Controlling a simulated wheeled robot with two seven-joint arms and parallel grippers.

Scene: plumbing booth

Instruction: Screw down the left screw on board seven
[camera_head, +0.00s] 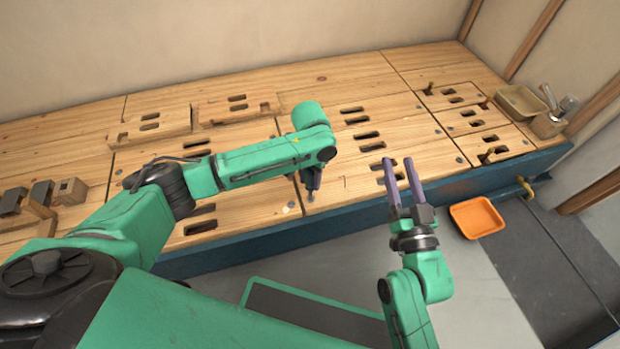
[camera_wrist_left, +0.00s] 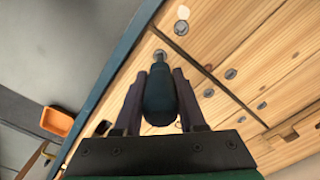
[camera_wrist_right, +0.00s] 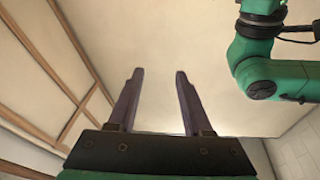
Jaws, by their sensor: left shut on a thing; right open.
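My left gripper (camera_head: 312,178) is shut on a screwdriver with a dark teal handle, at the front edge of the wooden boards. The handle of the screwdriver (camera_wrist_left: 160,95) fills the space between the fingers in the left wrist view. Its tip points at the board near the front edge and seems to meet a grey screw head (camera_wrist_left: 160,54); I cannot tell whether it touches. No label shows which board is seven. My right gripper (camera_head: 397,170) is open and empty in front of the bench. Its fingers (camera_wrist_right: 153,80) face a bare wall in the right wrist view.
The slotted boards (camera_head: 350,185) lie side by side on a blue-edged bench (camera_head: 350,205). A pale round piece (camera_head: 289,208) lies near the screwdriver. An orange tray (camera_head: 476,217) sits low at the right. A wooden tray (camera_head: 520,102) and a tool holder (camera_head: 547,126) stand at the far right.

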